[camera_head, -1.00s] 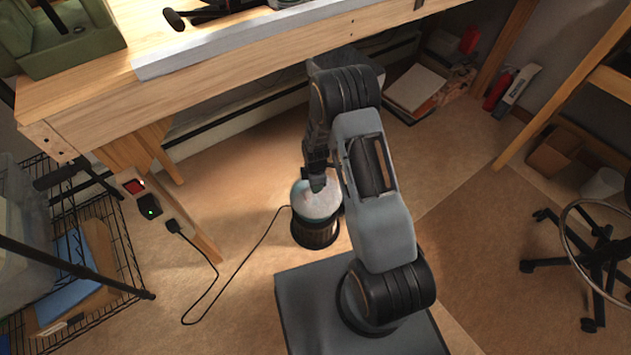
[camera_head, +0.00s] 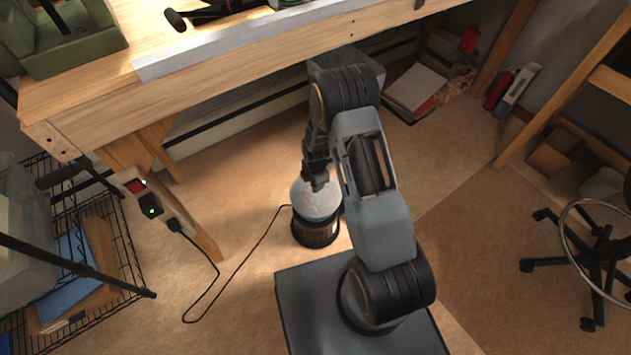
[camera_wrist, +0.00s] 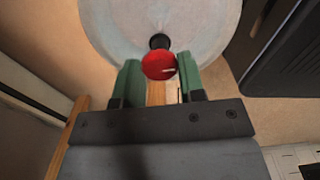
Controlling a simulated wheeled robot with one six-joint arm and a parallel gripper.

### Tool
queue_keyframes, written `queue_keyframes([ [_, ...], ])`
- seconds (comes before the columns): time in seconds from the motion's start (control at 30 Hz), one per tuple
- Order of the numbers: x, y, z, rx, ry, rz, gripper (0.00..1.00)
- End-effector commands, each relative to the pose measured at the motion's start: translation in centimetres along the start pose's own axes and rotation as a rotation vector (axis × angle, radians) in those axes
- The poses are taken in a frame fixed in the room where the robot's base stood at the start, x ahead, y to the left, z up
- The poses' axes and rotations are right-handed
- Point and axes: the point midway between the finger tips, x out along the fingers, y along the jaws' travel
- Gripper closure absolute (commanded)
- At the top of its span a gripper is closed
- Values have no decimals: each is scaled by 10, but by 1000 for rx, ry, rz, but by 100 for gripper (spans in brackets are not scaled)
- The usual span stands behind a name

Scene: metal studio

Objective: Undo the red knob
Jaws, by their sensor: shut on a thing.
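The red knob (camera_wrist: 158,65) shows in the wrist view on a short black stem, in front of a pale round dome (camera_wrist: 110,22). The green fingers of my gripper (camera_wrist: 159,61) stand on either side of the knob, shut on it. In the head view, my gripper (camera_head: 317,183) reaches down to the top of the pale dome (camera_head: 312,203), which sits on a dark ribbed cylindrical base (camera_head: 315,234) on the floor. The knob cannot be made out in the head view.
A wooden workbench (camera_head: 230,85) stands behind the dome. A black cable (camera_head: 240,257) runs on the floor to a plug by the bench leg. A wire rack (camera_head: 125,245) is at left, a wheeled stool (camera_head: 595,255) at right. Floor between is mostly clear.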

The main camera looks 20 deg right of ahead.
Motion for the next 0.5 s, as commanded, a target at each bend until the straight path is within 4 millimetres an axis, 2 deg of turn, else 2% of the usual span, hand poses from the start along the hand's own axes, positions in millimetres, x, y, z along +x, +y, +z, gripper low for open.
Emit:
queue_keyframes([
  [0.13, 0, 0, 0, 0, 0, 1, 87],
  [0.17, 0, 0, 0, 1, 0, 1, 61],
  [0.4, 0, 0, 0, 1, 0, 1, 38],
  [0.5, 0, 0, 0, 1, 0, 1, 37],
])
